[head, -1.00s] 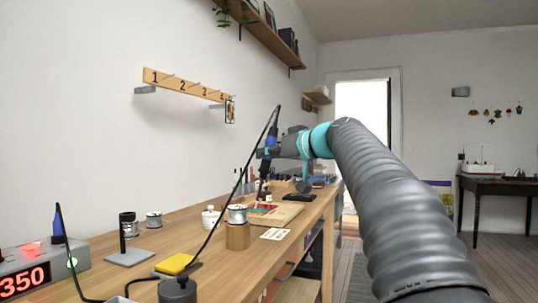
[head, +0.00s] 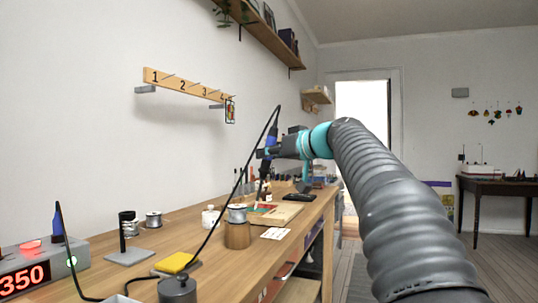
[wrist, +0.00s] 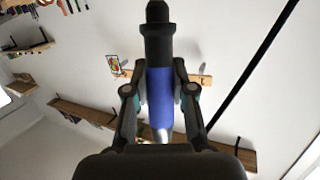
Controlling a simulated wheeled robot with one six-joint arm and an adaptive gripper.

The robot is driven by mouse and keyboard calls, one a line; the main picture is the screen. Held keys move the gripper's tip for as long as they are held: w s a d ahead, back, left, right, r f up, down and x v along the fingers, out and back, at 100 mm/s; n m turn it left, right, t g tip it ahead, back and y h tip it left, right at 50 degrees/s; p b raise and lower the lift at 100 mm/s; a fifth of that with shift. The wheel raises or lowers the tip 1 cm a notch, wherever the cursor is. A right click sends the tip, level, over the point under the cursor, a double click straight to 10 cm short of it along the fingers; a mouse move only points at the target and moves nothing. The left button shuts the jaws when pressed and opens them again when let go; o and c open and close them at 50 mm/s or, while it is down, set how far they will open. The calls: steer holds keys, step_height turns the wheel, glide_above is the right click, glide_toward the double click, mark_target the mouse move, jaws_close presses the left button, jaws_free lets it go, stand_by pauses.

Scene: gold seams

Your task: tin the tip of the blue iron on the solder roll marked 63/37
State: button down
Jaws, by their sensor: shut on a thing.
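My gripper (head: 264,153) is shut on the blue iron (head: 271,138), above the far part of the workbench. The iron is close to upright, its dark cable rising from the top and its lower end pointing down. In the wrist view the blue handle (wrist: 160,95) sits between both fingers. A solder roll (head: 237,213) sits on a round wooden block in front of the iron, apart from it. Another roll (head: 153,219) lies on the bench to the left, beside a dark-topped post on a grey base (head: 128,257). Roll markings are too small to read.
A yellow sponge (head: 176,263), a dark pot (head: 178,289), a white jar (head: 210,216) and a board (head: 283,214) occupy the bench. The iron's cable crosses over the bench.

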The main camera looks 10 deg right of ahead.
steer(key=shift+f+b, duration=0.6)
steer(key=shift+b, duration=0.05)
stand_by(2.2)
